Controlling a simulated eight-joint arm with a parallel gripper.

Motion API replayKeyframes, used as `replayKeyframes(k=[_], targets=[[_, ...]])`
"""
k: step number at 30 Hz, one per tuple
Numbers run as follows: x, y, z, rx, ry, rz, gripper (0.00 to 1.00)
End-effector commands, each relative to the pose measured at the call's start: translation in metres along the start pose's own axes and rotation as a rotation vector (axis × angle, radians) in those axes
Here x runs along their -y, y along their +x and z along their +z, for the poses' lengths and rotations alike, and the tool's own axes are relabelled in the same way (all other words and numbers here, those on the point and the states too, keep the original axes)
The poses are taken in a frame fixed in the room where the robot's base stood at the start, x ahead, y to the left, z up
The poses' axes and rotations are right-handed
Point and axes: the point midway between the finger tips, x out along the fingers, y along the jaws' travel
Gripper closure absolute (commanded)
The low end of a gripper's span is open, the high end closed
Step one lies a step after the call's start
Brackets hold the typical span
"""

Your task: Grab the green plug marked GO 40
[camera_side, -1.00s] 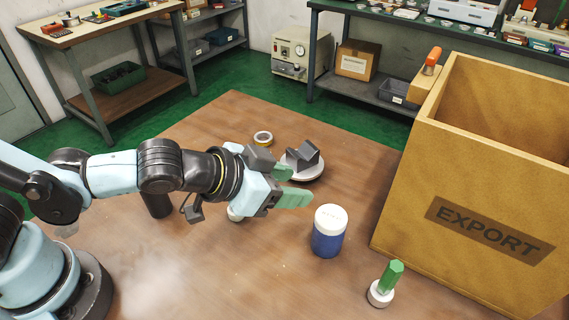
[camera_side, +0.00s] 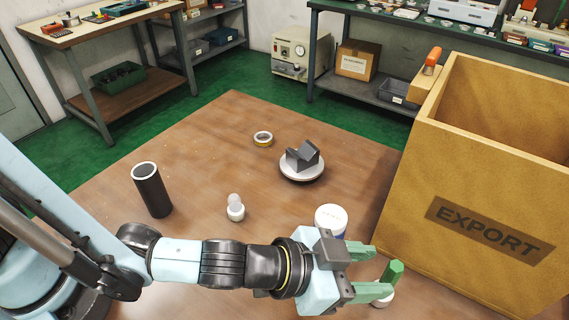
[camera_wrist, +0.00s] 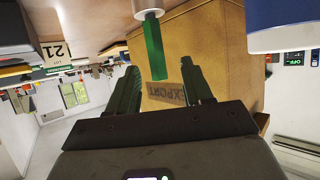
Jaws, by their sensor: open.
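The green plug (camera_side: 394,272) stands upright on a small round white base (camera_side: 377,302) at the lower right of the side view. No GO 40 marking is legible on it. My gripper (camera_side: 381,269) is open, its green fingers pointing right at the plug; one finger partly covers the base. In the wrist view, which is upside down, the plug (camera_wrist: 155,50) hangs from its white base (camera_wrist: 148,9), and its end shows between the two fingers of my gripper (camera_wrist: 161,72). Contact cannot be told.
A large EXPORT box (camera_side: 485,225) stands close on the right. A blue-and-white jar (camera_side: 331,217) is just behind my gripper. Farther off are a dark tube (camera_side: 152,190), a small white knob (camera_side: 235,208), a dark block on a round base (camera_side: 302,163) and a ring (camera_side: 263,139).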

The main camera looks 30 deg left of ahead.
Motion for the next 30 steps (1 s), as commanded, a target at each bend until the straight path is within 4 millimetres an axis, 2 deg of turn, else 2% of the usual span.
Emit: replayKeyframes(k=[8,14,18,28,30], targets=[[-0.001,0.016,-0.002,0.0,0.0,0.0,0.5],[-0.004,0.044,-0.012,0.0,0.0,-0.001,0.5],[-0.003,0.058,-0.011,0.0,-0.001,-0.001,0.5],[-0.003,0.063,-0.011,-0.001,-0.001,-0.001,0.5],[-0.003,0.062,-0.011,-0.001,0.0,-0.001,0.59]])
